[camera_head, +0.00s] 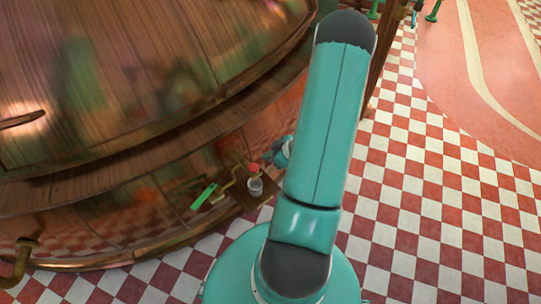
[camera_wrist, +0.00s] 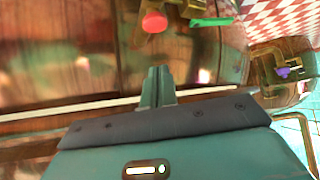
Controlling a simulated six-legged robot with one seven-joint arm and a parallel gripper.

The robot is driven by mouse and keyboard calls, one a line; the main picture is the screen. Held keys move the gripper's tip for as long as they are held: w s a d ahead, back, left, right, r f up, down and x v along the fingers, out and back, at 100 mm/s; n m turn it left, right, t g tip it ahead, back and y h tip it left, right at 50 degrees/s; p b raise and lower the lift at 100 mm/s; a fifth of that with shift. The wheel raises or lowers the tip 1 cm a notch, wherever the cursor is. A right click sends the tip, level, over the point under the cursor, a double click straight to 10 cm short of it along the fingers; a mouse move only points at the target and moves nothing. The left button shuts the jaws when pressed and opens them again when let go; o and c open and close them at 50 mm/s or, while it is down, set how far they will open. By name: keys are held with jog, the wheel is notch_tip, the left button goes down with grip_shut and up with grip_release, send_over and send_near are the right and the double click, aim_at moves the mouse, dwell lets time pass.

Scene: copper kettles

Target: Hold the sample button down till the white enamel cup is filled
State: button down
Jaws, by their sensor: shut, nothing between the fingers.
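A red round button (camera_head: 252,168) sits on the lower side of the big copper kettle, and it also shows in the wrist view (camera_wrist: 154,22). A small whitish cup (camera_head: 255,187) stands just below it on a small dark shelf; its inside and fill level are too small to tell. My gripper (camera_wrist: 157,70) is shut and empty, with its fingertips pointing toward the button and a visible gap between them. In the head view the gripper (camera_head: 283,152) is partly hidden behind my arm, to the right of the button.
A bright green bar (camera_head: 204,196) is left of the cup and shows in the wrist view (camera_wrist: 212,22). The copper kettle (camera_head: 130,90) fills the left side. A brass pipe (camera_head: 22,262) is at lower left. Red and white checkered floor (camera_head: 430,200) lies open on the right.

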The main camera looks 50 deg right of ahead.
aim_at(251, 166)
jog(key=x, duration=0.2)
jog(key=s+f+x, duration=0.1)
jog(key=x, duration=0.5)
jog(key=shift+d+f, duration=0.2)
jog(key=shift+f, duration=0.65)
